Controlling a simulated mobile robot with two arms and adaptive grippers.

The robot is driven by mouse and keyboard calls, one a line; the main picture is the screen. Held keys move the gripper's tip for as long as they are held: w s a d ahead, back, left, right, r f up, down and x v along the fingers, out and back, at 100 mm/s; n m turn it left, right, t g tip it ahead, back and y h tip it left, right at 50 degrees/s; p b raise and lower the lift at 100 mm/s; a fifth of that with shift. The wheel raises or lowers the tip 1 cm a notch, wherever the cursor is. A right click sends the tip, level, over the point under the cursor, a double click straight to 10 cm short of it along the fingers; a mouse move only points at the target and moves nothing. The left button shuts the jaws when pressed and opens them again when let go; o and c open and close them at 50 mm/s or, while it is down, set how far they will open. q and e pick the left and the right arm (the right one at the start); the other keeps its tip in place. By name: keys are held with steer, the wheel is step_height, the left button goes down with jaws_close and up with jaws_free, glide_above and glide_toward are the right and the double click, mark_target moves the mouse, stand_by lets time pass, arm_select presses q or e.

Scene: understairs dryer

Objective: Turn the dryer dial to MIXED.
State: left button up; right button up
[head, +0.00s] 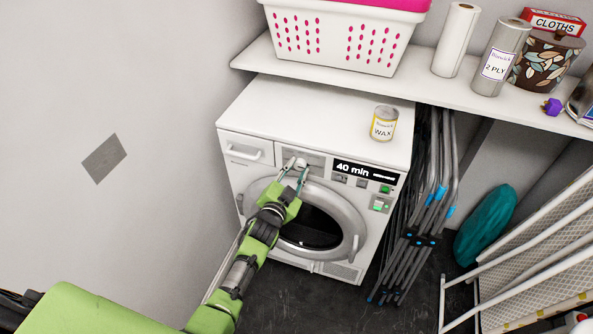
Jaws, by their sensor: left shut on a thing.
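The white dryer (270,108) stands under a shelf, with its round door (353,222) facing me. Its display (366,174) reads "40 min". The dial (296,162) is on the front panel, left of the display. My left gripper (295,168) reaches up to the panel and is shut on the dial. The gripper and the small size hide the dial's markings, so I cannot read its setting. My right gripper does not show.
The shelf (425,91) above holds a white basket (340,38), paper rolls and a box of cloths. Folded grey metal racks (425,215) lean right of the dryer. A wall is close on the left.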

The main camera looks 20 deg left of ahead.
arm_select(q)
steer(key=o, duration=1.1)
steer(key=shift+s, duration=0.15)
steer(key=s+r, duration=0.1)
steer(key=s, duration=1)
steer(key=shift+s+a+r, duration=0.2)
steer(key=shift+s, duration=0.15)
